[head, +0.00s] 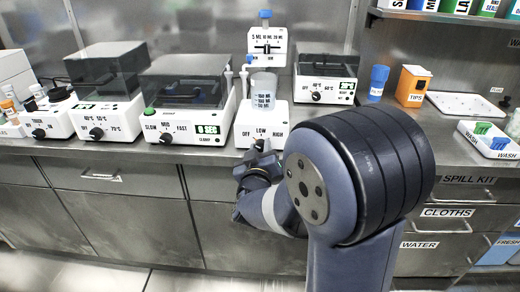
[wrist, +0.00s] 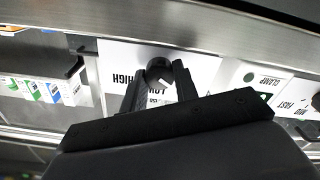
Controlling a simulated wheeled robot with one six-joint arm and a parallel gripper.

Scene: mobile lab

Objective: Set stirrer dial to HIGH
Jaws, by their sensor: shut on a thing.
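The stirrer (head: 277,118) is the white unit at the middle of the counter, with OFF, LOW and HIGH printed on its front and a beaker (head: 263,92) on top. Its black dial (head: 259,145) sits low on the front face, below LOW, partly hidden by my gripper. My gripper (head: 260,150) reaches it from the front. In the wrist view, which is upside down, the dial (wrist: 160,70) is between my two fingers (wrist: 158,82), which are shut on it. HIGH and part of LOW show there. I cannot tell where the dial's pointer is.
Left of the stirrer stands a SLOW/MID/FAST unit (head: 188,100) with a green display; right is an OFF/40/60 unit (head: 325,80). A dispenser (head: 267,45) rises behind the beaker. The counter's front edge runs below my gripper; my arm covers the counter to the right.

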